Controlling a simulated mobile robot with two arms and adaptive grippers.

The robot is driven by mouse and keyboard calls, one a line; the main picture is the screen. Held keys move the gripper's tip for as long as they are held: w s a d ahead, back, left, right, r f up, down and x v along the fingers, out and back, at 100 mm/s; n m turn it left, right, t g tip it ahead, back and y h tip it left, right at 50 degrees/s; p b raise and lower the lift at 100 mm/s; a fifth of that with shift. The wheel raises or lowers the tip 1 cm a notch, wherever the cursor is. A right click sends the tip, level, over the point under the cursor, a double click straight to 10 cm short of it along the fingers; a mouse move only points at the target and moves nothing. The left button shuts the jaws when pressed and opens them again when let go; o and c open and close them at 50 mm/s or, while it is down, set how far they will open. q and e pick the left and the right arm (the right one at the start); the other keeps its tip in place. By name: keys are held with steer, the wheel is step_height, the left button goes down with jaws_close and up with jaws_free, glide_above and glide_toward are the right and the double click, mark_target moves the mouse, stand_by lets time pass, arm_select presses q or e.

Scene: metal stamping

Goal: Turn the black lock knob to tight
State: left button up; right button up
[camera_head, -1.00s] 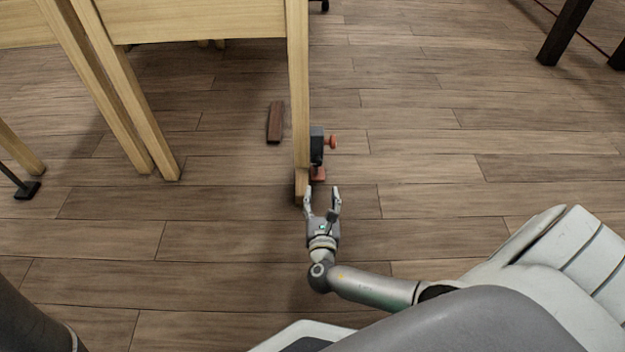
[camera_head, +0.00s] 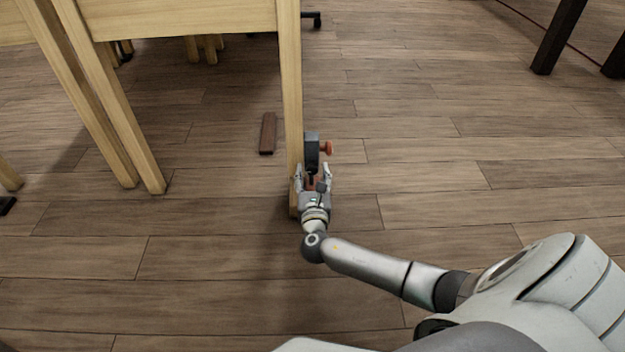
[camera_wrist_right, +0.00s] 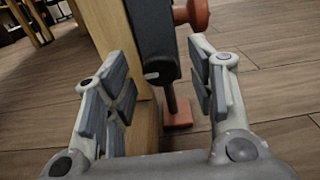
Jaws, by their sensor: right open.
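A dark grey device (camera_head: 312,147) with an orange-red side knob (camera_head: 327,148) is beside the wooden table leg. In the right wrist view the dark body (camera_wrist_right: 150,35) ends in a rounded lower end, with a dark stem (camera_wrist_right: 171,101) below it and a red block (camera_wrist_right: 177,116) at the bottom. The side knob (camera_wrist_right: 192,14) shows at the top. I cannot tell which dark part is the black lock knob. My right gripper (camera_head: 313,172) is open just in front of the device; in the wrist view its fingers (camera_wrist_right: 160,88) frame the lower end and stem. My left gripper is out of view.
The wooden table leg (camera_head: 290,90) stands directly left of the device, close to my left finger. A dark brown wooden piece (camera_head: 267,133) lies on the floor further left. The floor to the right is clear (camera_head: 430,190).

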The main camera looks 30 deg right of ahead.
steer(key=shift+w+d, duration=0.1)
steer(key=shift+w, duration=0.05)
steer(key=shift+c, duration=0.3)
steer(key=c, duration=1)
steer(key=shift+o, duration=0.2)
